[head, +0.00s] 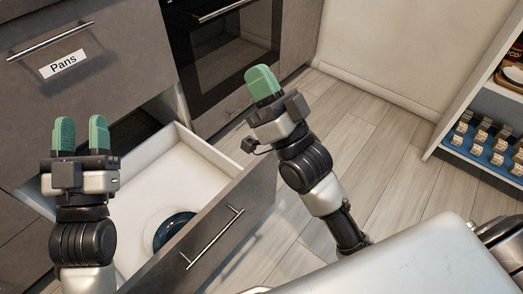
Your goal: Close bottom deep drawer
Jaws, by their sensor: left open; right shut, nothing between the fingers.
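The bottom deep drawer (207,236) stands pulled out from the cabinet, its grey front towards me with a bar handle (212,238). Its white inside holds a dark blue round pan or bowl (174,229), partly hidden by the drawer front. My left gripper (81,136) is open and empty, above the left side of the drawer, and its arm hides part of the inside. My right gripper (263,84) is shut and empty. It is beyond the drawer's right side, over the floor in front of the oven.
An upper drawer (95,85) labelled "Pans" is shut above the open one. A black oven (222,50) stands to its right. A shelf unit (480,130) with small goods is at the right. The wooden floor (375,150) between is clear.

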